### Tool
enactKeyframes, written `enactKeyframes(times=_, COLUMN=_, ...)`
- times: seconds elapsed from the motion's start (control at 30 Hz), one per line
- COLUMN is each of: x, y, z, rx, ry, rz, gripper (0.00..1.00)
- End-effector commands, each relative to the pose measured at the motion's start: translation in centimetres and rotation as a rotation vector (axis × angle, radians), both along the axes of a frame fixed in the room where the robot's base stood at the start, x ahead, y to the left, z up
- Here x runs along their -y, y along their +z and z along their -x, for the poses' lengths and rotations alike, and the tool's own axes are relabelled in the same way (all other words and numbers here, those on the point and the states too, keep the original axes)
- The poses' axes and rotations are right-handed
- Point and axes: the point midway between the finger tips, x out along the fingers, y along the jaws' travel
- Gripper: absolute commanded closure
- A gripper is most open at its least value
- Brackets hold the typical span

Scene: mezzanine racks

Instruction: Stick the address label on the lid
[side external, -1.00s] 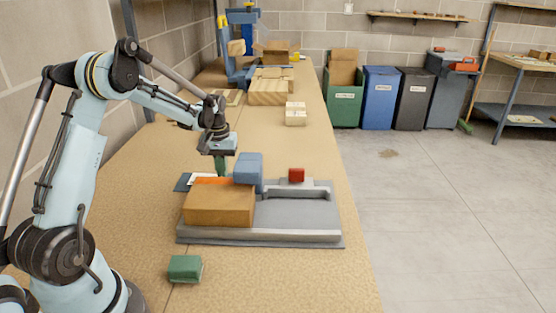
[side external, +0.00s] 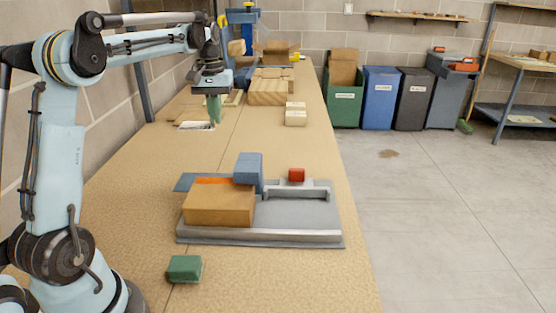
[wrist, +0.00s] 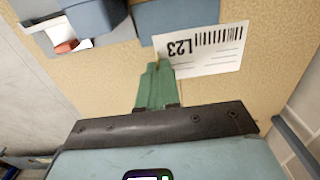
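The white address label (side external: 196,125) shows in the side view beside my fingertips, raised clear of the fixture. In the wrist view the label (wrist: 207,51) reads "L23" with a barcode, and one edge meets my green fingertips. My gripper (side external: 214,120) is shut on the label's edge; the fingers (wrist: 155,70) are together. A brown carton (side external: 218,207) sits below and nearer the camera, at the left of a grey fixture (side external: 300,215). An orange strip (side external: 215,181) lies along its far top edge. Most of the carton's lid shows; a blue block (side external: 248,168) stands at its far right corner.
A flat blue pad (side external: 186,182) lies behind the carton. A red block (side external: 297,175) sits on the fixture's far side. A green block (side external: 185,269) lies near the front. Pale boxes (side external: 295,114) and wood stock (side external: 270,90) stand farther back.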

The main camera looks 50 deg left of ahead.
Motion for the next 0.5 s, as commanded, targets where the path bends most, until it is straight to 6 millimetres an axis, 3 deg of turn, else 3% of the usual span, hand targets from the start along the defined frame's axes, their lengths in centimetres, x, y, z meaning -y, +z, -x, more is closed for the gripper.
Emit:
enactKeyframes(times=0.13, x=0.0, y=2.4, z=0.0, rx=0.0, ry=0.0, rz=0.0, gripper=1.0)
enactKeyframes(times=0.5, x=9.6, y=2.8, z=1.9, rx=0.0, ry=0.005, rz=0.0, gripper=1.0)
